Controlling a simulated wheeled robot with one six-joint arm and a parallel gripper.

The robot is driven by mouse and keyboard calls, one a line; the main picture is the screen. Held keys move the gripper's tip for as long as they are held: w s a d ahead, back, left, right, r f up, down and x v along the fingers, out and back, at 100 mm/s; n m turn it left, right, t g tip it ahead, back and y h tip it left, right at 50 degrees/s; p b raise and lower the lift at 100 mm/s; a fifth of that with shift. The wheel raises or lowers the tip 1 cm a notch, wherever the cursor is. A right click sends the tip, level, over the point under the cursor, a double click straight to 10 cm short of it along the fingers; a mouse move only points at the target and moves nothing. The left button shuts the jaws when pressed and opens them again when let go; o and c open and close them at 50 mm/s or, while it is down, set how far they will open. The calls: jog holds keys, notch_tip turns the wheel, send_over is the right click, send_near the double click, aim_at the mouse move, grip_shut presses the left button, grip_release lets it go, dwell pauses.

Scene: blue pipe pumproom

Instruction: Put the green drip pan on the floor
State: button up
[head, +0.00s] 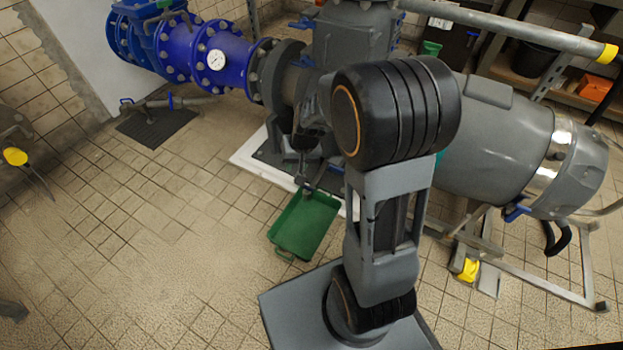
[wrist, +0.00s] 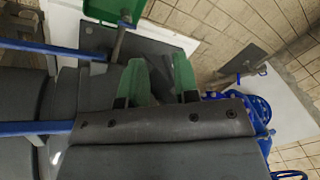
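The green drip pan (head: 305,225) is a shallow rectangular tray with a wire handle at its near end. In the head view it overlaps the edge of the white plinth below the pump. I cannot tell whether it rests on the floor or sits above it. A metal drain fitting meets its far edge. In the wrist view part of the pan (wrist: 108,9) shows at the top left. My gripper (wrist: 159,58) has two green fingers, apart, with nothing seen between them. The pan is beyond the fingertips. In the head view I cannot make out my gripper behind my arm.
The grey pump (head: 497,148) and blue pipe (head: 222,62) stand behind the pan. Tiled floor (head: 165,230) is clear left of the pan. A dark floor grate (head: 157,126) lies near the wall. A metal frame (head: 545,285) with a yellow foot stands at right.

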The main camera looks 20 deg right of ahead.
jog(key=s+a+r+n+h, duration=0.1)
jog(key=s+r+n+h, duration=0.1)
jog(key=s+r, duration=0.8)
jog(key=s+n, duration=0.1)
jog(key=s, duration=0.3)
jog(key=shift+a, duration=0.3)
jog(key=shift+r, duration=0.1)
notch_tip(320, 180, up, 34)
jog(key=t+p, duration=0.1)
jog(key=p, duration=3.1)
jog(key=shift+s+a+r+p, duration=0.15)
jog(key=shift+s+r+p, duration=0.1)
jog(key=shift+p, duration=0.15)
